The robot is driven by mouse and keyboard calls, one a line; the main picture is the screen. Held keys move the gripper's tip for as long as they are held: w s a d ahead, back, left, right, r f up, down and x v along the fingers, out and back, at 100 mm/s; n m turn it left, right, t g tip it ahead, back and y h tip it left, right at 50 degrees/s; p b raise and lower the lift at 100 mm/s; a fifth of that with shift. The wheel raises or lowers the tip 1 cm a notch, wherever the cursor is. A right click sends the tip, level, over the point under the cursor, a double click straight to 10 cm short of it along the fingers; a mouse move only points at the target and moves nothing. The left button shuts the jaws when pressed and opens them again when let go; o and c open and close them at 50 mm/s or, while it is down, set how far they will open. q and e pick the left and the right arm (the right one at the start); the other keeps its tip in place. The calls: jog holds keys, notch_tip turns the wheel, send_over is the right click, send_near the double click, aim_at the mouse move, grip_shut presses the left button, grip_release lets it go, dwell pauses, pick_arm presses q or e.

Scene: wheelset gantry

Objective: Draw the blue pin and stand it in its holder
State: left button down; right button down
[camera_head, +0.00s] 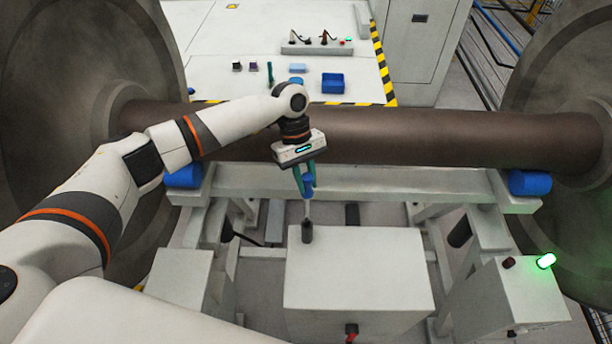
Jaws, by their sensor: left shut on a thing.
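The blue pin (308,184) has a blue head and a pale thin shaft and stands roughly upright. My left gripper (305,188) is shut on its blue head from above. The pin's lower end meets a short dark socket (307,233) on top of a white box (358,262); I cannot tell how deep it sits. I cannot make out for certain which part is the pin's holder. My right gripper is not in view.
A brown axle (420,137) runs between two large wheels just behind my left gripper. Behind it, a white table carries a blue bin (333,83) and small items. A green lamp (546,261) glows at right. A red-topped part (351,329) is at the box's front.

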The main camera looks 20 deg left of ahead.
pick_arm(q)
jog(key=shift+f+b, duration=0.55)
jog(key=shift+f, duration=1.55)
jog(key=shift+f+b, duration=0.9)
jog(key=shift+f, duration=1.6)
jog(key=c, duration=1.2)
grip_release()
jog(key=shift+o, duration=0.2)
jog(key=b, duration=0.4)
send_near(306, 201)
jog(key=w, duration=0.2)
jog(key=shift+s+a, duration=0.2)
jog(key=shift+a, duration=0.2)
